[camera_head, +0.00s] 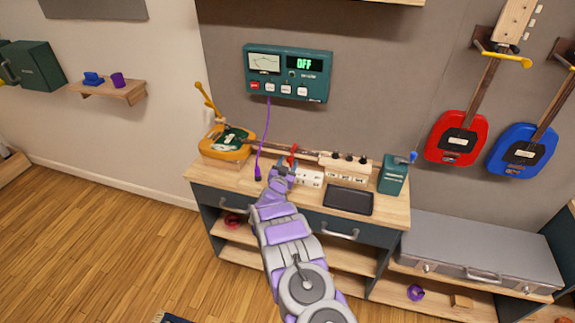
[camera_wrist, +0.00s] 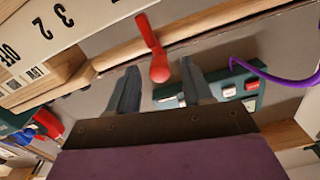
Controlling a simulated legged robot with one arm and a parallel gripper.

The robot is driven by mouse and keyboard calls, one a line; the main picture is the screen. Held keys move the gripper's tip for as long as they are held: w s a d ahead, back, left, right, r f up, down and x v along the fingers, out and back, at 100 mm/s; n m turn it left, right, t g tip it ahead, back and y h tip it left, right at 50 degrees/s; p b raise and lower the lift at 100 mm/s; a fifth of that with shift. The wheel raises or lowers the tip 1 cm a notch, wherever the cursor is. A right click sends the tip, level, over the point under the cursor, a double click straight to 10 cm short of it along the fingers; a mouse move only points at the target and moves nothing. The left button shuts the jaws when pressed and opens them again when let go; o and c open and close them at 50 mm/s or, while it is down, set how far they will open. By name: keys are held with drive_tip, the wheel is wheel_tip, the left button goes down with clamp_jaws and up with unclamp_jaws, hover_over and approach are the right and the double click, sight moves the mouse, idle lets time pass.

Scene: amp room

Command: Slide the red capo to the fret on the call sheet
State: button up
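The red capo (camera_head: 292,149) stands on the dark neck (camera_head: 290,146) of the yellow guitar (camera_head: 228,145) lying on the bench. My gripper (camera_head: 283,168) is just in front of it. In the wrist view the capo (camera_wrist: 152,45) shows as a red lever with a rounded end. That end appears between my two finger tips (camera_wrist: 159,68), with a visible gap on each side. The fingers are spread and hold nothing. A white strip (camera_wrist: 55,28) in the wrist view carries the numbers 3 and 2. I cannot pick out a call sheet for certain.
A wall panel (camera_head: 288,73) reads OFF; a purple cable (camera_head: 266,130) hangs from it to the bench. A black tray (camera_head: 347,200) and a green box with a crank (camera_head: 393,175) stand on the right of the bench (camera_head: 205,178). Red and blue guitars hang at right.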

drive_tip(key=p+v, duration=0.2)
drive_tip(key=v, duration=1.5)
drive_tip(key=shift+s, duration=0.15)
drive_tip(key=shift+a, duration=0.1)
wheel_tip(320, 180, up, 8)
drive_tip(key=a+n+g+y, duration=0.1)
drive_tip(key=a+g+y, duration=0.2)
drive_tip(key=g+y, duration=0.2)
drive_tip(key=s+d+r+n+g+y, duration=0.2)
drive_tip(key=s+r+n+g+y, duration=0.15)
drive_tip(key=s+r, duration=0.65)
drive_tip(key=s+d+r+g+h, duration=0.1)
drive_tip(key=s+d, duration=0.5)
drive_tip(key=s, duration=0.8)
drive_tip(key=s+d+r+n+g+h, duration=0.1)
drive_tip(key=s+d+r+g, duration=0.3)
drive_tip(key=s, duration=1)
drive_tip(key=s+d+r+g+h, duration=0.1)
drive_tip(key=s+d+g, duration=0.4)
drive_tip(key=s, duration=0.9)
drive_tip(key=d+r, duration=0.1)
drive_tip(key=d, duration=0.2)
drive_tip(key=shift+r, duration=0.35)
